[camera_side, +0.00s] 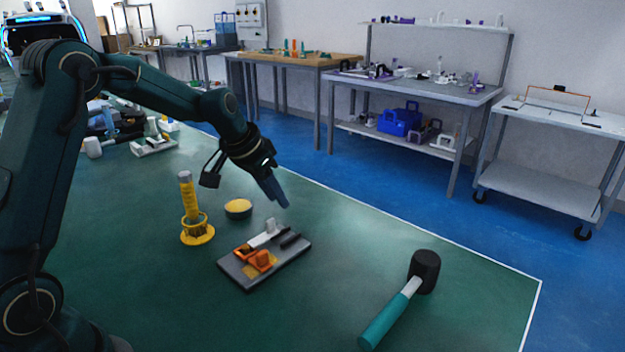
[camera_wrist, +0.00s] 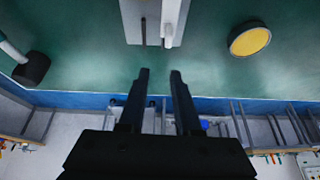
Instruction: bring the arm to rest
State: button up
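My gripper (camera_side: 279,197) is in the air above the green table (camera_side: 330,230), past the far edge of a grey plate (camera_side: 240,272). In the wrist view my gripper (camera_wrist: 160,74) has its two dark fingers apart with nothing between them. The grey plate carries orange parts (camera_side: 262,261), a white piece (camera_side: 265,234) and a dark bar. Part of the plate also shows at the top of the wrist view (camera_wrist: 130,22).
A yellow stand (camera_side: 197,233) and a round tin with a yellow top (camera_side: 238,208) are left of the plate. A mallet (camera_side: 392,315) with a teal handle lies at the right. Several tools (camera_side: 150,145) lie at the far left. The table between plate and mallet is clear.

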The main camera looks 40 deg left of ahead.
jog(key=s+d+r+m+t, duration=0.2)
jog(key=s+d+r, duration=0.7)
jog(key=s+r, duration=0.2)
jog(key=s+d+f+n+g, duration=0.1)
jog(key=s+f, duration=0.4)
jog(key=s, duration=0.7)
jog(key=shift+s+n+g, duration=0.3)
jog(key=shift+s+n, duration=0.1)
jog(key=shift+n, duration=0.3)
